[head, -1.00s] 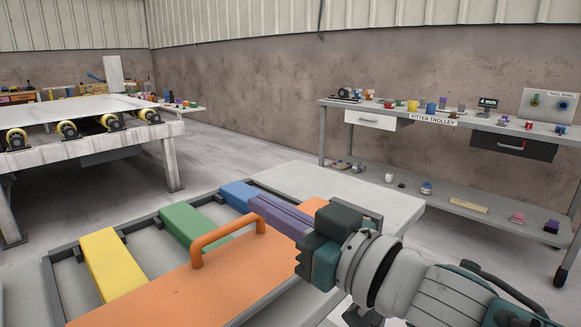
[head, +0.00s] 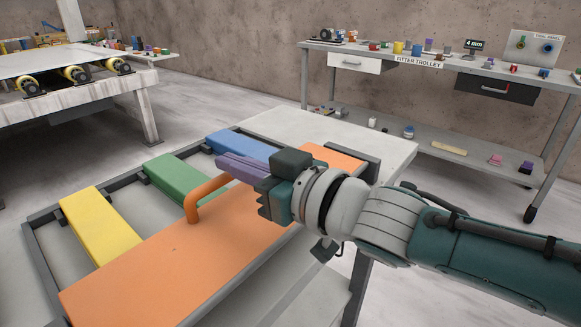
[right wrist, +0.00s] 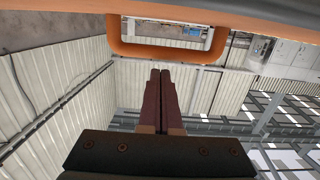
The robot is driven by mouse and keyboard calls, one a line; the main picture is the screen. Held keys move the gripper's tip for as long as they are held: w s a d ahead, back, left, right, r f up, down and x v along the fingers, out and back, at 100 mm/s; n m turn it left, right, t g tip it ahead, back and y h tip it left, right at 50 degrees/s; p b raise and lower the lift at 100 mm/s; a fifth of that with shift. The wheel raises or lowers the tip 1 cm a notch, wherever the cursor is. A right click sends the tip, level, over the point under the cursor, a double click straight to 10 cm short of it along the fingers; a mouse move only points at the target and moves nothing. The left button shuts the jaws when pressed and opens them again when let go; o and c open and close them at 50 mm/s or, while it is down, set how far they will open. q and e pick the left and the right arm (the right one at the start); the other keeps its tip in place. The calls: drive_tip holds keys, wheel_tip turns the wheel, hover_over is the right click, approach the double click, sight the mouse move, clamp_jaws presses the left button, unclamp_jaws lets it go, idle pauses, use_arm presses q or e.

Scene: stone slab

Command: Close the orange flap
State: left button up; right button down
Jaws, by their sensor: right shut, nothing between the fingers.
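The orange flap (head: 190,258) is a long flat panel along the near side of a dark grey frame, with an orange loop handle (head: 192,203) standing up from its face. My right gripper (head: 266,200) is at the handle's right end and hides part of it. In the right wrist view the handle (right wrist: 118,45) hangs from the flap's edge (right wrist: 70,8) at the top. The right fingers (right wrist: 160,80) are shut and empty, their tips just below the handle bar in that picture; I cannot tell whether they touch it. My left gripper is out of view.
Yellow (head: 100,228), green (head: 178,178), blue (head: 236,144) and purple (head: 240,168) bars lie across the frame beyond the flap. A pale slab (head: 345,135) lies behind. The fitter trolley (head: 420,66) stands against the back wall, and a roller table (head: 60,98) at the left.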

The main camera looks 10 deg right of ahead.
sight(244, 207)
drive_tip(key=shift+r, duration=0.1)
idle(0.5)
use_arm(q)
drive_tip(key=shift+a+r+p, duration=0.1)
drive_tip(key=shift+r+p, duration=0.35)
use_arm(e)
drive_tip(key=shift+r, duration=0.35)
drive_tip(key=s+d+r+p, duration=0.5)
drive_tip(key=s+r+p, duration=0.2)
drive_tip(key=r+p, duration=0.15)
drive_tip(key=s+d+f+m+g+h+p, duration=0.1)
drive_tip(key=s+d+m+g+h, duration=0.2)
drive_tip(key=s, duration=0.5)
drive_tip(key=s+d+f+m+g+h+p, duration=0.1)
drive_tip(key=s+d+g+h+p, duration=0.1)
drive_tip(key=s+d+g+h, duration=0.45)
drive_tip(key=s+d+m+h+p, duration=0.1)
drive_tip(key=s+d+m, duration=0.1)
drive_tip(key=s, duration=0.8)
use_arm(q)
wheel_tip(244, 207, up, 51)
drive_tip(key=p, duration=3.8)
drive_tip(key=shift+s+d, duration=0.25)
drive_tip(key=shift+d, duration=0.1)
use_arm(e)
wheel_tip(244, 207, up, 38)
drive_tip(key=shift+d+f, duration=0.2)
